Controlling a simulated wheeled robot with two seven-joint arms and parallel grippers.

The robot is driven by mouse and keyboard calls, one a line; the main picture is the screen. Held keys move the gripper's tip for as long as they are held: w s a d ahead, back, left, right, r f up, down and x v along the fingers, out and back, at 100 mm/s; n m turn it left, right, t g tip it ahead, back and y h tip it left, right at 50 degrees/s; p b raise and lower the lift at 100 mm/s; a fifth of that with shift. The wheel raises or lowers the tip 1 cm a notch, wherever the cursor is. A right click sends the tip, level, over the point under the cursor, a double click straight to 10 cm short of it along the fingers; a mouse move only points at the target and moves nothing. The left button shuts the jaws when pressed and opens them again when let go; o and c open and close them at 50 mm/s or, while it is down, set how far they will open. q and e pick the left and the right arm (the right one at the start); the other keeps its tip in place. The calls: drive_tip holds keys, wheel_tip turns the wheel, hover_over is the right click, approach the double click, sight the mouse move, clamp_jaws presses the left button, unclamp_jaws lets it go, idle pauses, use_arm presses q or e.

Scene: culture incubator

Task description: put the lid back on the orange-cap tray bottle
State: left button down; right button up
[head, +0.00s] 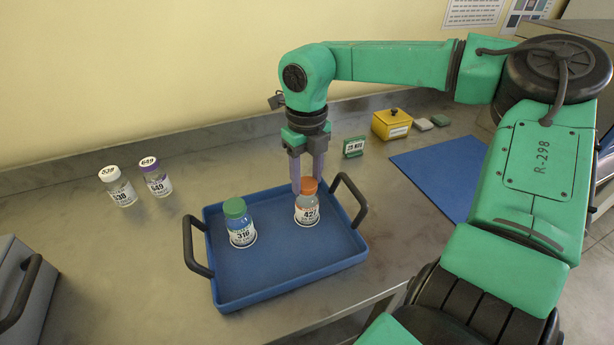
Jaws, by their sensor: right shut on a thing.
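The orange-cap bottle (307,213), with a label that seems to begin with 42, stands upright in the blue tray (270,285), right of its middle. The orange lid (309,186) is at the bottle's mouth; I cannot tell whether it is seated. My right gripper (307,185) points straight down over the bottle and is shut on the orange lid. The green-cap bottle (239,224), labelled 316, stands in the tray to the left of it. My left gripper is not in view.
A white-cap bottle (119,187) and a purple-cap bottle (157,178) stand left behind the tray. Behind right are a green sign (354,147), a yellow box (392,124) and a blue mat (437,172). The tray's black handles stick up. A grey case (45,300) is at front left.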

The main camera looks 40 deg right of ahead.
drive_tip(key=shift+f+b, duration=0.25)
drive_tip(key=shift+b, duration=0.15)
idle(0.8)
drive_tip(key=o, duration=1.4)
drive_tip(key=shift+c, duration=0.2)
drive_tip(key=shift+o, duration=1.1)
drive_tip(key=shift+r, duration=0.2)
drive_tip(key=shift+r+p, duration=2.55)
drive_tip(key=shift+r, duration=0.9)
